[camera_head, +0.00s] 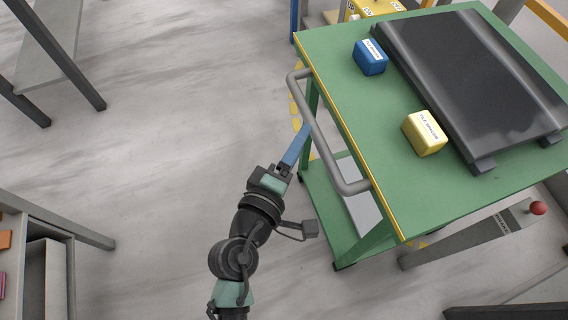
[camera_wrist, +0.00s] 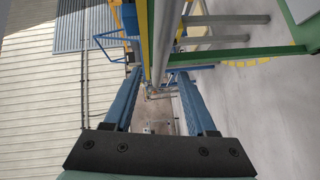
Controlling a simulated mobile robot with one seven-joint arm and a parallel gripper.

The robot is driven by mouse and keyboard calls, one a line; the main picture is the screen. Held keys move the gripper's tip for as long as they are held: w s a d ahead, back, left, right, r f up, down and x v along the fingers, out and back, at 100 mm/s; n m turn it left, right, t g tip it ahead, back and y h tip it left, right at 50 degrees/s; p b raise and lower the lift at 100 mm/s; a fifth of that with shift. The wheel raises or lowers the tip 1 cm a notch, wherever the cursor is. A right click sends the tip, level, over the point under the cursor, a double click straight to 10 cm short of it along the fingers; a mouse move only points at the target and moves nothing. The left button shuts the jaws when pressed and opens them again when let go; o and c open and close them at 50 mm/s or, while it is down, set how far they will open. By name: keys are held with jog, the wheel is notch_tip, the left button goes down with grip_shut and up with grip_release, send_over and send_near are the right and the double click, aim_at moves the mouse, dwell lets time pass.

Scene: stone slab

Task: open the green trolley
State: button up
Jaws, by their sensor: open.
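The green trolley (camera_head: 392,180) stands at the right in the head view, with a green top, a yellow edge strip and a lower shelf (camera_head: 325,210). I see no door or drawer on it. Its grey bar handle (camera_head: 325,140) sticks out from the left side. My gripper (camera_head: 304,132) is open, its blue fingers pointing up at the handle's middle. In the wrist view, the grey handle (camera_wrist: 170,30) runs down the picture towards the gap between the two fingertips of my gripper (camera_wrist: 160,74). I cannot tell whether the fingers touch it.
On the trolley top are a blue box (camera_head: 371,57), a yellow box (camera_head: 424,134) and a large black panel (camera_head: 480,80). A grey lever with a red knob (camera_head: 538,208) is at the right. Shelving (camera_head: 40,245) stands lower left. The floor (camera_head: 170,130) left of the trolley is clear.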

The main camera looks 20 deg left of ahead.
jog(key=s+a, duration=0.1)
jog(key=s, duration=0.5)
jog(key=shift+s+r, duration=0.3)
jog(key=shift+r, duration=0.15)
jog(key=w+d+r+m+t, duration=0.2)
jog(key=w+r+m, duration=0.15)
jog(key=r, duration=0.55)
jog(key=w+d+r+m+t+h, duration=0.1)
jog(key=w+d+r+m, duration=0.2)
jog(key=r, duration=0.7)
jog(key=w+d+r+m+t, duration=0.15)
jog(key=w+r+m, duration=0.25)
jog(key=r, duration=0.5)
jog(key=s+d+r+m+t+y, duration=0.1)
jog(key=s+r+t, duration=0.15)
jog(key=r, duration=0.55)
jog(key=s+r+m+t+y+p, duration=0.15)
jog(key=s+r, duration=0.25)
jog(key=r, duration=0.5)
jog(key=s+d+r+m+t+y, duration=0.1)
jog(key=s+r+m+t, duration=0.15)
jog(key=r, duration=0.55)
notch_tip(320, 180, up, 25)
jog(key=p, duration=2.5)
jog(key=shift+a+f+n, duration=0.15)
jog(key=shift+f+n, duration=0.05)
jog(key=shift+n, duration=0.15)
